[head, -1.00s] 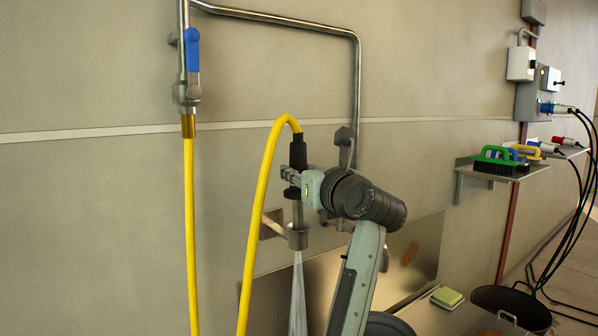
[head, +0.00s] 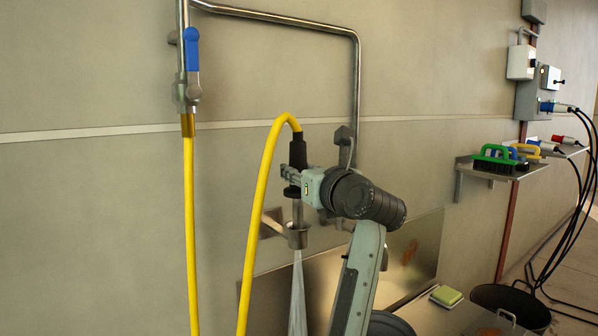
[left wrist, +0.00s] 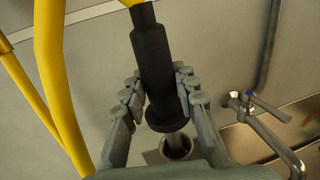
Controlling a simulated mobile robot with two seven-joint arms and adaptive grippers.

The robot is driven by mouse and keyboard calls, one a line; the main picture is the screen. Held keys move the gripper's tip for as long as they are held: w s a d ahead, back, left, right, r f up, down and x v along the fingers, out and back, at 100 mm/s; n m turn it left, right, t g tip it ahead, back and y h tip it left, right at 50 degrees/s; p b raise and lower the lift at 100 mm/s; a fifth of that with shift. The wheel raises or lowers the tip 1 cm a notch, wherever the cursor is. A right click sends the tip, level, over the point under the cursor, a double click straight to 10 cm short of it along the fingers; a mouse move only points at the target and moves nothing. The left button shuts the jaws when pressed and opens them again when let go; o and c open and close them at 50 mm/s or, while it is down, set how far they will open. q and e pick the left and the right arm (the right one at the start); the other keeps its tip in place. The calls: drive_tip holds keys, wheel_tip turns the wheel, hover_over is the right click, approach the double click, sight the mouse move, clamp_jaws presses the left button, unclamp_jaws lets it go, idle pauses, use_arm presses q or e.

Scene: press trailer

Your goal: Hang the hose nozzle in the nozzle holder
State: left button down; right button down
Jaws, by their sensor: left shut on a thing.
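The black hose nozzle (head: 298,152) hangs upright at the end of the yellow hose (head: 262,190), its metal tip pointing down. My left gripper (head: 290,176) is shut on the nozzle's black body; its fingers (left wrist: 156,98) lie on both sides of it in the left wrist view. The nozzle holder (head: 297,236) is a metal ring cup on a wall bracket. The nozzle's metal tip is at the cup, and a water spray (head: 297,290) comes out below it. In the left wrist view the cup (left wrist: 177,147) lies under the nozzle (left wrist: 153,62). My right gripper is not in view.
A blue-handled valve (head: 193,55) feeds the hose from a wall pipe (head: 357,80). A tap (left wrist: 265,115) stands right of the holder, above a metal basin. A shelf with brushes (head: 492,165) and a panel with cables are farther right.

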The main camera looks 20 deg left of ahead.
sight(300, 203)
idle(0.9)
use_arm(q)
drive_tip(key=shift+f+b, duration=1.75)
drive_tip(key=shift+f, duration=1.25)
drive_tip(key=c, duration=1.2)
unclamp_jaws()
drive_tip(key=shift+o, duration=0.4)
drive_tip(key=shift+f, duration=0.1)
